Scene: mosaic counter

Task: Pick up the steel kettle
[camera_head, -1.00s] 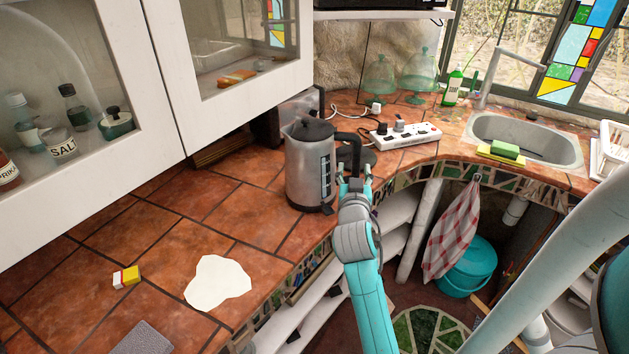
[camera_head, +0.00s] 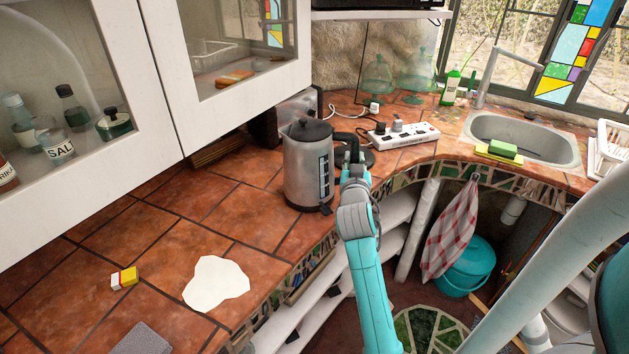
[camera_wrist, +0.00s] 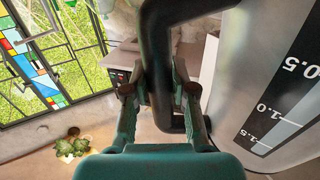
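The steel kettle (camera_head: 305,172) stands upright on the tiled counter near its front edge, with a black lid and a black handle on its right side. My gripper (camera_head: 353,172) is at the handle, right of the kettle's body. In the wrist view the black handle (camera_wrist: 157,60) runs between the two fingers of my gripper (camera_wrist: 160,88). The fingers lean inward and look closed against both sides of it. The kettle's steel body (camera_wrist: 235,75), with its dark level scale, fills the right side there. The kettle's base appears to rest on the counter.
A white power strip (camera_head: 404,134) lies behind the handle. A toaster-like appliance (camera_head: 290,112) stands behind the kettle, under the wall cabinet (camera_head: 150,60). A white puddle shape (camera_head: 216,284) and a small yellow-red box (camera_head: 124,278) lie front left. The sink (camera_head: 525,138) is at right.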

